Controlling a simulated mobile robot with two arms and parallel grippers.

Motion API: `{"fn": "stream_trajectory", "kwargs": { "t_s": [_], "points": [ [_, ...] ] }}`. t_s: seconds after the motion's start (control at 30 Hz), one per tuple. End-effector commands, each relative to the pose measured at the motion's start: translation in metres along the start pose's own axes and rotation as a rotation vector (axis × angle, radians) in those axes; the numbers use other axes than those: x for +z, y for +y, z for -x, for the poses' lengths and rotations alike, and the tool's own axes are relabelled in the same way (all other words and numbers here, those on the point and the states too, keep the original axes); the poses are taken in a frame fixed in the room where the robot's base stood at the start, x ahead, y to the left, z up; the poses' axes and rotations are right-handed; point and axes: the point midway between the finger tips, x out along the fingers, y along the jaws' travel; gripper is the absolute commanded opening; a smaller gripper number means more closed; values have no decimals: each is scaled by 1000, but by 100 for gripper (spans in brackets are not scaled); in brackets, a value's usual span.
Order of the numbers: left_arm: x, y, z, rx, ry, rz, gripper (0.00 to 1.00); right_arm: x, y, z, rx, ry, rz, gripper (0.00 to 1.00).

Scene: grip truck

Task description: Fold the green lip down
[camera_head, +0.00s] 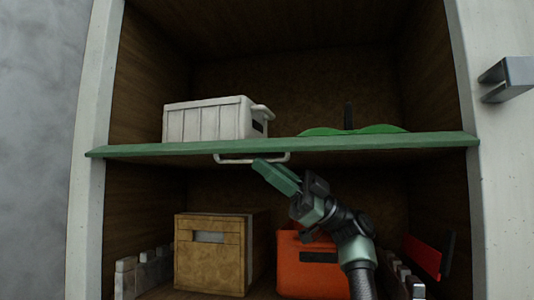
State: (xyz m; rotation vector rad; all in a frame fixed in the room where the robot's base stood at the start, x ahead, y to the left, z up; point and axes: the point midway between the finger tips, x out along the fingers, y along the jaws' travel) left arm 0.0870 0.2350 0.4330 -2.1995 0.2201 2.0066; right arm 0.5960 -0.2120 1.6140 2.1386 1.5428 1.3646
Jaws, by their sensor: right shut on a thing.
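The green lip (350,144) runs across the front of the upper shelf, from one side wall of the truck body to the other. It shows as a thin, nearly level strip. A pale bar handle (228,160) hangs below its front edge, left of the middle. My right gripper (262,166) reaches up from the lower right. Its green fingers are shut on the handle at its right part, and they cover some of it. My left gripper is not in view.
Above the lip stand a white slatted crate (205,121) and a flat green object (370,129) with a dark upright piece. Below are a tan box (209,262) and an orange box (295,272), close to my right arm. A grey bracket (508,78) sticks out on the right.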

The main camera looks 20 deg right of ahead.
Motion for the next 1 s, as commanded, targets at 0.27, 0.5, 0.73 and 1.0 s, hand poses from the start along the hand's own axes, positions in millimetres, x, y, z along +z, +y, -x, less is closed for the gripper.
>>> {"fn": "stream_trajectory", "kwargs": {
  "t_s": [0.27,0.5,0.73,1.0],
  "points": [
    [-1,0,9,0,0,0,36,1,2,1,-30,-1,34,0],
    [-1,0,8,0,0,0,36,1,2,2,-32,-2,35,0],
    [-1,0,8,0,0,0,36,2,2,1,-32,-2,35,20],
    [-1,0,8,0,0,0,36,2,2,1,-32,-2,35,20]
  ]
}}
